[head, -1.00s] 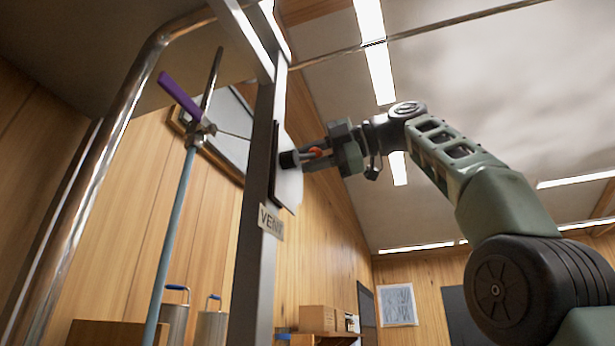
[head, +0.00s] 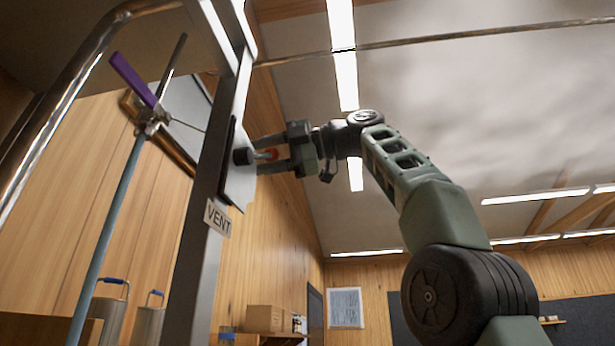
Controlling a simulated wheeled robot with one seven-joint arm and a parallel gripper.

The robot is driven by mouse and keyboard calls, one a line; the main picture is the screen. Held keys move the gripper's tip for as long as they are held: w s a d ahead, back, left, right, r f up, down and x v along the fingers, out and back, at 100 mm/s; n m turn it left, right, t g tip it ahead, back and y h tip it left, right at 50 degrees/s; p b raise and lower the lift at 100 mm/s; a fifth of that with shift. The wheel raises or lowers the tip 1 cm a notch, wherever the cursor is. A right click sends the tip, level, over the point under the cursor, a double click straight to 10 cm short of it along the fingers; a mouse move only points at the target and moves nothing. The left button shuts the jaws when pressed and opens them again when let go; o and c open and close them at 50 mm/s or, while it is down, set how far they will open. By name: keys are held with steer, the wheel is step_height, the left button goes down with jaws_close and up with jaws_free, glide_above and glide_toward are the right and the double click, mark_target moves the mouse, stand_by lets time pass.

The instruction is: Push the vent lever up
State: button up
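The vent lever (head: 268,154) shows as a small grey stem with an orange-red part, standing out from a black hub (head: 242,156). The hub is on a pale plate (head: 240,187) fixed to the grey post, above the VENT label (head: 218,217). My gripper (head: 262,155) reaches in from the right. Its two fingers are apart, one above and one below the orange-red part. I cannot tell whether either finger touches the lever. The fingers partly hide the lever, and its tilt is hard to read.
A purple-handled valve (head: 133,78) on a blue pipe (head: 105,235) stands left of the grey post (head: 195,270). A bent metal pipe (head: 75,85) is at far left. A shelf with boxes (head: 265,318) is low behind. Open room lies right of my arm.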

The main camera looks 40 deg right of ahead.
steer(key=p+v, duration=0.2)
steer(key=v, duration=1.5)
steer(key=shift+s+d, duration=0.1)
